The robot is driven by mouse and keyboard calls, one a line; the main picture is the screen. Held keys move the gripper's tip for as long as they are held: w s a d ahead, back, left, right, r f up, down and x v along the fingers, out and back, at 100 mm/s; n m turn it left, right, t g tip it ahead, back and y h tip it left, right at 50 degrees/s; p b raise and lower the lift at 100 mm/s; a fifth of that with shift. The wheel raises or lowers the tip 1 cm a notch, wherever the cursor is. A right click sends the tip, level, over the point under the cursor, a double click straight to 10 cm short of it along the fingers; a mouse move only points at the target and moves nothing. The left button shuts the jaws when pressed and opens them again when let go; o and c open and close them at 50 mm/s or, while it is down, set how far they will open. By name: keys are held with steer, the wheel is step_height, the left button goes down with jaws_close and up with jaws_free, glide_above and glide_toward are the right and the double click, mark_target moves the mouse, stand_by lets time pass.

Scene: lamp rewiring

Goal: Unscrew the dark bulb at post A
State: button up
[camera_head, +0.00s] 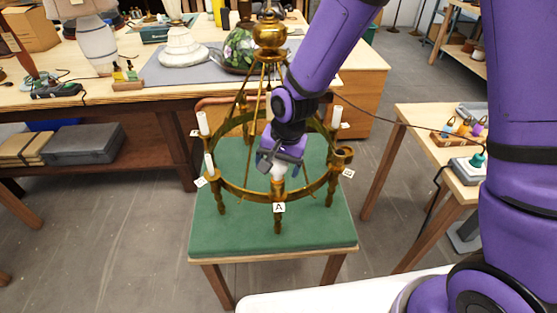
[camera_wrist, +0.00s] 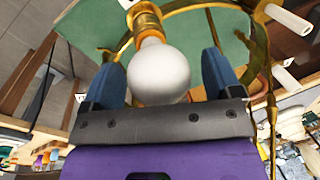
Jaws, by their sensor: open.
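The brass ring chandelier (camera_head: 246,192) stands on a green-topped table. Post A, marked by a white "A" label (camera_head: 279,208), is at the front of the ring. A round whitish bulb (camera_head: 278,171) sits on that post; it also shows in the wrist view (camera_wrist: 160,74), seated in its brass socket (camera_wrist: 146,24). My gripper (camera_head: 280,158) is at the bulb from above and behind. In the wrist view the blue fingers of my gripper (camera_wrist: 160,80) are apart, one on each side of the bulb. I cannot tell whether either finger touches the glass.
White candle sleeves (camera_head: 202,123) stand on other posts. The chandelier's brass stem and rods rise close beside my arm. A workbench (camera_head: 150,97) with lamps is behind. A side table (camera_head: 420,118) with small parts is at right. The green top (camera_head: 318,228) is bare at front right.

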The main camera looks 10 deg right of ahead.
steer(key=c, duration=1)
steer(key=shift+o, duration=0.4)
steer(key=shift+c, duration=0.2)
steer(key=n, duration=0.3)
steer(key=shift+n+g, duration=0.3)
steer(key=shift+g, duration=0.1)
steer(key=n, duration=0.4)
steer(key=shift+a+g, duration=0.1)
steer(key=shift+g, duration=0.3)
steer(key=shift+n, duration=0.3)
